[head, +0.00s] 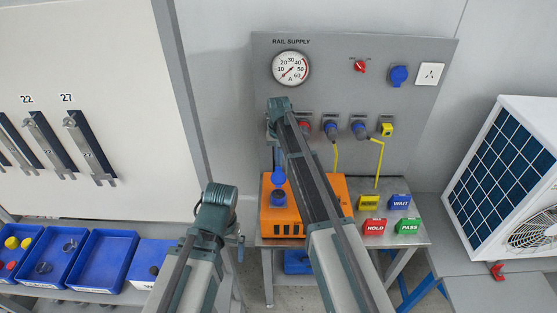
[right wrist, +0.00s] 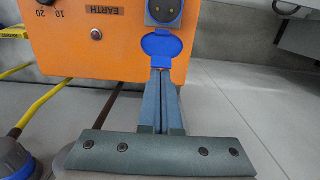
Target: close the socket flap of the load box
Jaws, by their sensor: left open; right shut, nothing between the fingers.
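The orange load box (head: 309,190) stands on a small metal table in the head view. Its blue socket (head: 278,197) is uncovered, and the blue flap (head: 278,177) stands open on the far side of it. In the right wrist view the socket (right wrist: 163,10) shows its contacts and the open flap (right wrist: 162,45) lies toward my fingers. My right gripper (right wrist: 161,72) is shut and empty, its tips at the flap's outer edge; I cannot tell whether they touch. My left gripper (head: 240,242) is open and empty, left of the box, partly hidden by its wrist.
Yellow, blue, red and green blocks, including HOLD (head: 374,227) and PASS (head: 408,227), stand right of the box. Behind is the rail supply panel (head: 340,75) with plugs and yellow cables (head: 379,160). Blue bins (head: 103,260) are at left, a solar-panelled unit (head: 505,165) at right.

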